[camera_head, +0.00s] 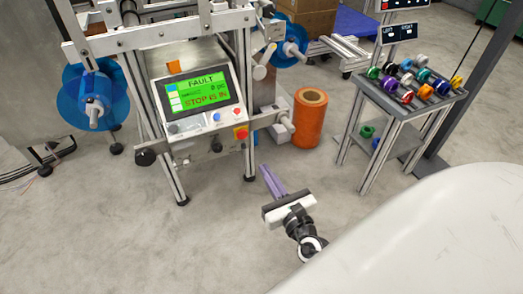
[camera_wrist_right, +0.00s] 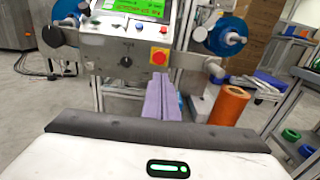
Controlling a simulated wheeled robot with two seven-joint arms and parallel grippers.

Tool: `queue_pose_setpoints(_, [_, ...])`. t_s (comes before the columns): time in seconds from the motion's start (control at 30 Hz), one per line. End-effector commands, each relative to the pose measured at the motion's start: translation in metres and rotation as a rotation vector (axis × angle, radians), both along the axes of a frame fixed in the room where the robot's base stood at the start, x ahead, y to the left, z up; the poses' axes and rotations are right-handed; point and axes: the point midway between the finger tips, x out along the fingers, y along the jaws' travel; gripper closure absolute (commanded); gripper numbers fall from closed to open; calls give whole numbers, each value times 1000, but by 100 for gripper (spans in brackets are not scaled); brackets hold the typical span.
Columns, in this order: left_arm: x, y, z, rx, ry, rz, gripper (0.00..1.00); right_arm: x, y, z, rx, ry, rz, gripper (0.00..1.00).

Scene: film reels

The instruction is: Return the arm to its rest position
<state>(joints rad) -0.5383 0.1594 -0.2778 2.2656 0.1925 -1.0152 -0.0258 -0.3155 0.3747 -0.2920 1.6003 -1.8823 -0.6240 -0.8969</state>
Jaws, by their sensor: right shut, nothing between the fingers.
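My right gripper (camera_head: 272,181) is in front of the machine in the head view, below and right of its control panel. Its two purple fingers are together with nothing between them. In the right wrist view the shut fingers (camera_wrist_right: 161,98) point toward the machine, below the red button (camera_wrist_right: 160,57). They appear apart from the panel, with floor around them. My left gripper is not in view.
The machine's control panel (camera_head: 196,97) shows "FAULT" on a green screen. Blue reels (camera_head: 92,97) flank the machine. An orange roll (camera_head: 309,118) stands on the floor. A cart (camera_head: 398,108) with several coloured spools is at the right. The front floor is clear.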

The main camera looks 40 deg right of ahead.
Motion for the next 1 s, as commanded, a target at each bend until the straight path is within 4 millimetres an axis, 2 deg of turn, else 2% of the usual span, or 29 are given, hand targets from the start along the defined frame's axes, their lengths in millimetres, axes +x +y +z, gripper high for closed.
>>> queue_pose_setpoints(0.7, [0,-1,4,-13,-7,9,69,-5,-1,2,32,-9,-15,100])
queue_pose_setpoints(0.77, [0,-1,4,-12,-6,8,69,-7,-5,8,103,-29,-49,100])
queue_pose_setpoints(0.87, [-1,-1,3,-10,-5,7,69,-16,-21,21,335,-91,-169,100])
queue_pose_setpoints(1.0, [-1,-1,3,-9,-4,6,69,-47,-51,26,829,-207,-436,100])
